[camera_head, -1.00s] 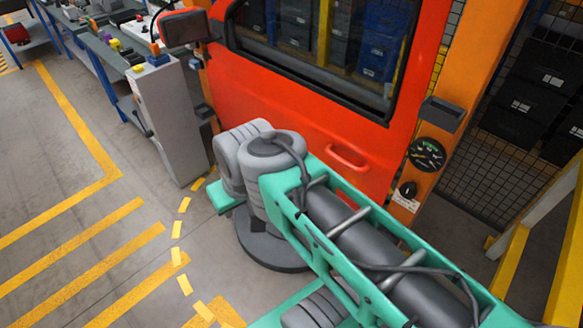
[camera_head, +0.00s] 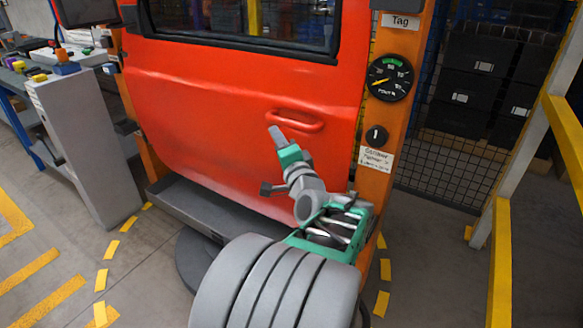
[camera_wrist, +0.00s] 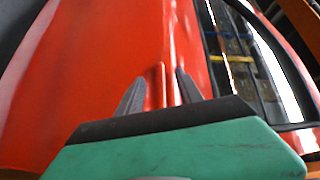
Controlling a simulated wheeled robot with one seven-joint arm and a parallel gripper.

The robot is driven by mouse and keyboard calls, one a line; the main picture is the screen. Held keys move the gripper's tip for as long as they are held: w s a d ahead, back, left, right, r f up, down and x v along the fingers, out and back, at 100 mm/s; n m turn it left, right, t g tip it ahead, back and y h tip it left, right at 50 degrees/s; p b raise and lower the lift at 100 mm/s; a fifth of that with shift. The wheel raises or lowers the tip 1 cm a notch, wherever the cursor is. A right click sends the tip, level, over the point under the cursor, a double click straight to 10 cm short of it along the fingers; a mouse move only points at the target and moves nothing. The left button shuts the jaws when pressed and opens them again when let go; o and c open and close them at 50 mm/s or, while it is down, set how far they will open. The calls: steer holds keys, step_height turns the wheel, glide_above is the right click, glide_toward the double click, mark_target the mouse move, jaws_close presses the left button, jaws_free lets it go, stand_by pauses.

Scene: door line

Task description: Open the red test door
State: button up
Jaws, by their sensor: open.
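The red test door (camera_head: 210,110) stands upright in an orange frame, and I see no gap at its edge. Its red pull handle (camera_head: 297,119) sits near the right edge, below the window. My gripper (camera_head: 277,135) is in front of the door, by the handle's left end and slightly below it in the picture. In the wrist view, my gripper (camera_wrist: 158,88) is open, with one grey finger on each side of the handle (camera_wrist: 157,84). I cannot tell whether the fingers touch the handle or the door.
The orange post (camera_head: 400,100) right of the door carries a round gauge (camera_head: 390,77) and a black knob (camera_head: 376,136). A grey cabinet (camera_head: 80,150) stands at the left. A yellow rail (camera_head: 501,250) stands at the right. Floor between post and rail is clear.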

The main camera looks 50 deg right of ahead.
mark_target(292, 128)
steer(key=s+d+f+m+h, duration=0.1)
steer(key=s+d+m+h, duration=0.1)
steer(key=s+d+m, duration=0.15)
steer(key=shift+n, duration=0.45)
steer(key=x, duration=0.7)
steer(key=shift+d+r+b, duration=0.15)
steer(key=shift+r+b, duration=0.05)
steer(key=shift+b, duration=0.2)
jaws_close()
